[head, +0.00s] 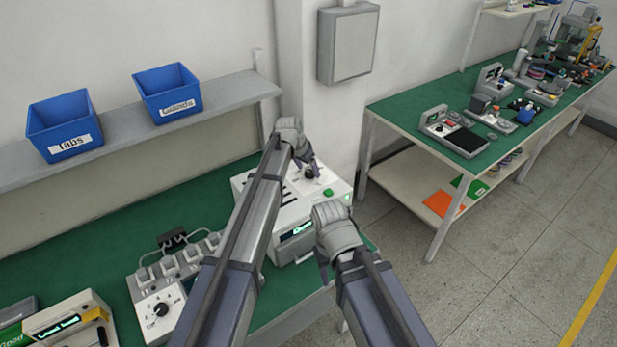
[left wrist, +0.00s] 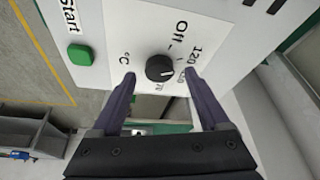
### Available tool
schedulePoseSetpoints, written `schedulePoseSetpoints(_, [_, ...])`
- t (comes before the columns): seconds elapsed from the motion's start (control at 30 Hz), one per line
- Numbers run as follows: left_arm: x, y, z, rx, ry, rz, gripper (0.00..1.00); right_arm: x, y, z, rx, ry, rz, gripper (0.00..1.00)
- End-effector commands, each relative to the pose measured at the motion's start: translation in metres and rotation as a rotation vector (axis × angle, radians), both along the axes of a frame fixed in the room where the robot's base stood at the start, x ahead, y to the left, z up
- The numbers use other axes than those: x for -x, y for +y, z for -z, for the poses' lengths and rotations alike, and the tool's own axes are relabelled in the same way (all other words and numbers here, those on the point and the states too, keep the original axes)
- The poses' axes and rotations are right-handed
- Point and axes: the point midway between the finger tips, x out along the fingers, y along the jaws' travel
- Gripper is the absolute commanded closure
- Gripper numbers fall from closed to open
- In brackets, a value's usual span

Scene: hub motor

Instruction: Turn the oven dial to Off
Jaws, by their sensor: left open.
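The oven (head: 289,213) is a white box on the green bench, with a dial and a green button on its top. The black round dial (left wrist: 160,68) sits on a white label panel with Off, 120 and °C marks. Its pale pointer mark faces right and slightly down in the left wrist view, away from Off. My left gripper (left wrist: 160,76) is open, with one finger on each side of the dial and visible gaps; whether it touches is unclear. The dial also shows in the head view (head: 309,171). My right gripper (head: 323,268) is by the oven's front right, its jaws mostly hidden.
The green Start button (left wrist: 80,54) is beside the dial panel. A white switch unit (head: 160,302) with several sockets stands left of the oven. Blue bins (head: 64,125) sit on the shelf (head: 225,90) above. A second green bench (head: 400,110) stands to the right across open floor.

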Motion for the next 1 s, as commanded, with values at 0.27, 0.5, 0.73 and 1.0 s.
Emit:
schedulePoseSetpoints(0.27, [-0.0041,-0.0034,0.0121,0.0,0.0,0.0,0.22,0.0,0.0,0.0121,0.0,0.0,0.001,0.5])
schedulePoseSetpoints(0.5, [-0.0039,-0.0033,0.0115,0.0,0.0,0.0,0.32,0.0,0.0,0.0116,0.0,0.0,0.001,0.5])
schedulePoseSetpoints(0.73, [-0.0039,-0.0031,0.0116,0.0,0.0,0.0,0.58,0.0,0.0,0.0116,0.0,0.0,0.001,0.5])
schedulePoseSetpoints(1.0, [-0.0038,-0.0032,0.0116,0.0,0.0,0.0,0.88,0.0,0.0,0.0116,0.0,0.0,0.001,0.5])
